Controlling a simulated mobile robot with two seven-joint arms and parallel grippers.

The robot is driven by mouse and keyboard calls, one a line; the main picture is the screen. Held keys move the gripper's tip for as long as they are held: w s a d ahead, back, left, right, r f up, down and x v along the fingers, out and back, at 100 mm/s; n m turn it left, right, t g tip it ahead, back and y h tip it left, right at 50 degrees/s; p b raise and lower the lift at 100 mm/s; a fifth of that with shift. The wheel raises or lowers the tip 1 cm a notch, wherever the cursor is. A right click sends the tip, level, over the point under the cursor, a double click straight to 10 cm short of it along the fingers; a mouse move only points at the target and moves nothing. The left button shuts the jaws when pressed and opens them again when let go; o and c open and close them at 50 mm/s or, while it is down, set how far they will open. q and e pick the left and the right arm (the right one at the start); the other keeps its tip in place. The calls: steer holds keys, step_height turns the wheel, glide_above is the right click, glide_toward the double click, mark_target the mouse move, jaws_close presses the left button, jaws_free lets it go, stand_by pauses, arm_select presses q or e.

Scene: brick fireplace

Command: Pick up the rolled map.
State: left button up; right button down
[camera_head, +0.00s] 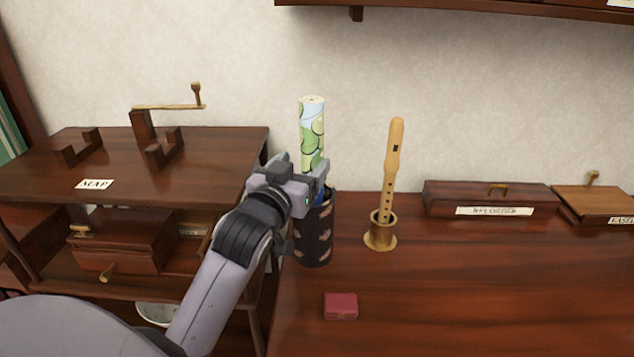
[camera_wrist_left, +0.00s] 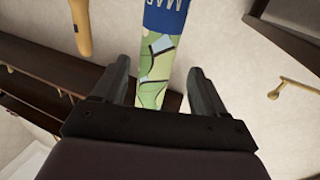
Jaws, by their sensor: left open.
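The rolled map (camera_head: 312,130) stands upright in a dark patterned cylindrical holder (camera_head: 314,235) on the desk. It is pale with green and blue patches. In the left wrist view the map (camera_wrist_left: 158,62) shows a blue band with white lettering and passes between the fingers. My left gripper (camera_head: 308,181) is at the map just above the holder's rim. Its two fingers (camera_wrist_left: 163,85) are open, one on each side of the map, with visible gaps. The gripper hides part of the map and rim in the head view. My right gripper is not in view.
A recorder (camera_head: 392,165) stands in a brass cup (camera_head: 380,238) to the right. A small red box (camera_head: 341,306) lies in front. A long dark case (camera_head: 490,198) lies at the back. A side table labelled MAP (camera_head: 95,184) holds a wooden cradle (camera_head: 163,150).

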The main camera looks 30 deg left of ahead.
arm_select(q)
steer(key=shift+d+p+x, duration=0.15)
steer(key=shift+p+x, duration=0.05)
steer(key=shift+x, duration=1.35)
steer(key=shift+d+p+x, duration=0.1)
steer(key=shift+p+x, duration=0.05)
steer(key=shift+x, duration=1.45)
steer(key=shift+r, duration=0.1)
jaws_close()
